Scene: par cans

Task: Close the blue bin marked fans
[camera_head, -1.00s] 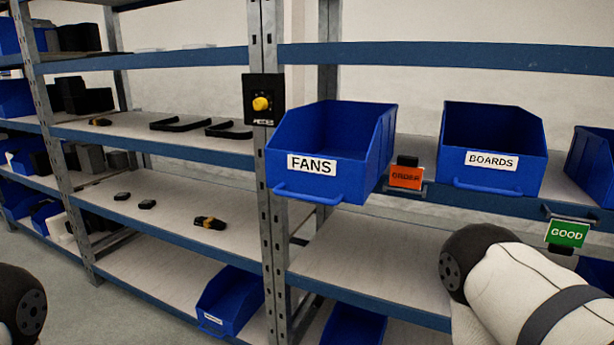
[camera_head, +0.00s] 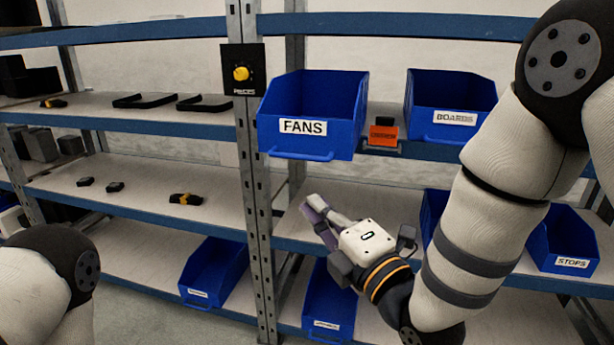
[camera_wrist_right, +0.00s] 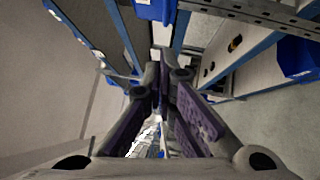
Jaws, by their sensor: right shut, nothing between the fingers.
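The blue bin marked FANS (camera_head: 340,140) sits on the upper shelf just right of the metal post in the head view. It sticks out past the shelf's front edge, with its open top and front handle (camera_head: 302,155) in sight. My right gripper (camera_head: 312,208) is below the bin, in front of the middle shelf, pointing up and left. Its fingers are together and empty, apart from the bin. In the right wrist view the purple-padded fingers (camera_wrist_right: 163,75) come close together. My left arm shows at the lower left, but its gripper is out of view.
The BOARDS bin (camera_head: 480,95) stands right of the FANS bin, with an orange tag (camera_head: 383,136) between them. A black box with a yellow knob (camera_head: 241,70) is fixed to the post (camera_head: 255,190). More blue bins, such as STOPS (camera_head: 562,245), stand lower down.

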